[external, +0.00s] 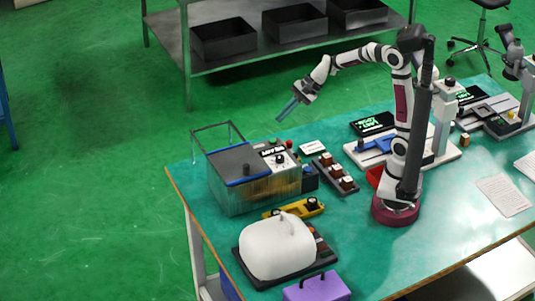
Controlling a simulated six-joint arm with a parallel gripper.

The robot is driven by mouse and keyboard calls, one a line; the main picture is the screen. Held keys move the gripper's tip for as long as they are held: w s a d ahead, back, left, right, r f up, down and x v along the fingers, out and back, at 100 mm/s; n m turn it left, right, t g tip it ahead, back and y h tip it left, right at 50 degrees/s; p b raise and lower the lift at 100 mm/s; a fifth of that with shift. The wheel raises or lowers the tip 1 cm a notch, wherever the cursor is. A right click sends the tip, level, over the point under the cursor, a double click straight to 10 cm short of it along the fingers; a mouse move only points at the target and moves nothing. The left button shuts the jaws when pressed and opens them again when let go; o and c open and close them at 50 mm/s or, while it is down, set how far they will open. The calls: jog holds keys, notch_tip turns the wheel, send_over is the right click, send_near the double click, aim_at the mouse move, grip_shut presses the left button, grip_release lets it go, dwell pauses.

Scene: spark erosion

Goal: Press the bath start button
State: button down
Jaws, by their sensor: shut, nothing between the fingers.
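The bath is a clear tank (240,202) with amber liquid low inside and a grey top with a blue front edge. A small dark panel with white lettering (271,152) sits at the top's back right. A small red knob or button (289,144) shows beside this panel. Which of these small parts is the start button is too small to tell. My gripper (281,117) has blue fingers, shut and empty. It hangs in the air above and behind the bath's right end, pointing down and left, apart from everything.
A tray of small blocks (335,174) and a white-labelled box (312,148) stand right of the bath. A yellow holder (294,209) and a white rounded cover (275,247) are in front. A purple box (317,288) lies at the front edge. Instruments stand at right.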

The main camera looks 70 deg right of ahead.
aim_at(273, 141)
jog(key=w+d+m, duration=0.1)
jog(key=w+d, duration=0.1)
jog(key=w+d+m+t, duration=0.1)
jog(key=d, duration=0.1)
jog(key=shift+w+f+m+h, duration=0.25)
jog(key=shift+w+m+h, duration=0.05)
jog(key=shift+f, duration=4.4)
jog(key=shift+f, duration=0.4)
jog(key=shift+a+f, duration=0.1)
jog(key=shift+f, duration=0.35)
jog(key=shift+r, duration=0.9)
